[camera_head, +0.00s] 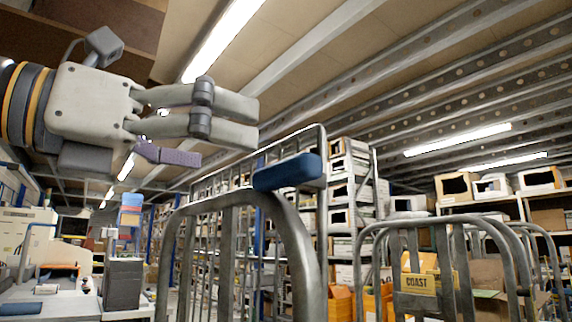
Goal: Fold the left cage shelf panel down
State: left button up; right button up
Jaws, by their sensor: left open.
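My left gripper (225,133) reaches in from the upper left. It is open and empty, with a gap between its two upper grey fingers and the lower purple-grey one. A grey tubular cage frame (299,240) with rounded top corners stands below it. A dark blue bar (287,172) sits at the top of this frame, just right of and below the fingertips, apart from them in the picture. Another upright barred frame (322,150) rises behind. I cannot tell which part is the shelf panel. My right gripper is out of view.
A second cage (512,262) with a yellow COAST sign (418,284) stands at the right. Racks (352,192) with boxes fill the back. A dark grey cabinet (122,284) and a cluttered work surface (50,305) are at the lower left. Ceiling beams run overhead.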

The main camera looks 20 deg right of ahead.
aim_at(284, 162)
pick_arm(q)
jog(key=x, duration=0.8)
jog(key=shift+s+p, duration=0.1)
jog(key=shift+p, duration=0.3)
jog(key=shift+w+d+f, duration=0.1)
jog(key=shift+w+d, duration=0.25)
jog(key=shift+d, duration=0.15)
